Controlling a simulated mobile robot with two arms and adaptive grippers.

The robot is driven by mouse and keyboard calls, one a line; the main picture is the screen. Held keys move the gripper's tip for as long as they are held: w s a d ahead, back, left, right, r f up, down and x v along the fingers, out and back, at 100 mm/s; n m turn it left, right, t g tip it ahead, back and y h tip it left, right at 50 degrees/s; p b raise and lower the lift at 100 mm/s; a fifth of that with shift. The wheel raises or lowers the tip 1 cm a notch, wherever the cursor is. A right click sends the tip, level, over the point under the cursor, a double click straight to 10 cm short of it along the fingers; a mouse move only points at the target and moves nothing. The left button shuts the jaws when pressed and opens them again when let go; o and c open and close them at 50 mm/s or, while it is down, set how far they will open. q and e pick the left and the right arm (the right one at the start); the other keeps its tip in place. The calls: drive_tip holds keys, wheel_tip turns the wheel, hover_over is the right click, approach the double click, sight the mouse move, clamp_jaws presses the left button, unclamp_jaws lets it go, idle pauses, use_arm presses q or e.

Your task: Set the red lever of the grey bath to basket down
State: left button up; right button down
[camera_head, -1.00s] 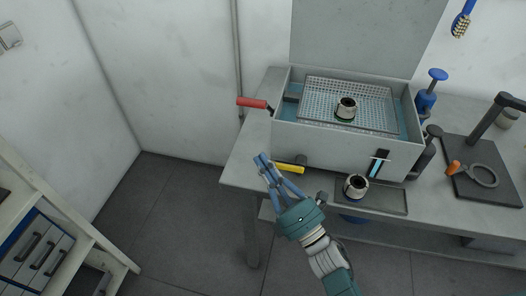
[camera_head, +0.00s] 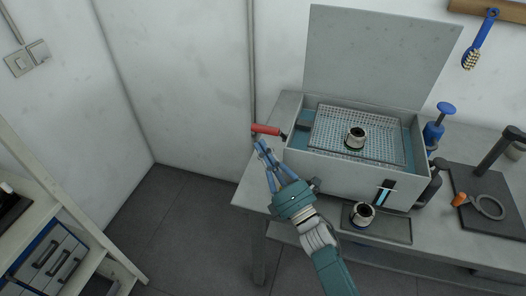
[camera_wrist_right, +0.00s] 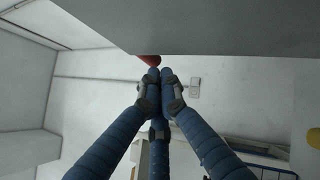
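The grey bath (camera_head: 340,172) stands on the bench with its lid raised behind it. Its red lever (camera_head: 266,129) sticks out to the left from the bath's left side, roughly level. The lever's red end also shows in the right wrist view (camera_wrist_right: 150,60), just beyond the fingertips. A mesh basket (camera_head: 385,148) sits high in the bath, near the rim, with a metal-and-black part (camera_head: 355,138) on it. My right gripper (camera_head: 261,144) has its fingertips together just below the red lever; whether they touch it I cannot tell. My left gripper is out of view.
A second similar part (camera_head: 362,214) stands on a tray (camera_head: 392,233) before the bath. A shelf with drawers (camera_head: 48,255) is at lower left. The floor left of the bench is clear.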

sight(264, 130)
drive_tip(key=r+p, duration=0.1)
drive_tip(key=w+r+m+p, duration=0.1)
drive_tip(key=p, duration=0.1)
drive_tip(key=w+r+h+p, duration=0.1)
drive_tip(key=shift+d+r+m, duration=0.15)
drive_tip(key=shift+d+m, duration=0.15)
drive_tip(key=shift+d, duration=0.05)
drive_tip(key=shift+w+d+r, duration=0.1)
drive_tip(key=shift+w+r, duration=0.1)
drive_tip(key=shift+w, duration=0.05)
drive_tip(key=shift+f, duration=0.1)
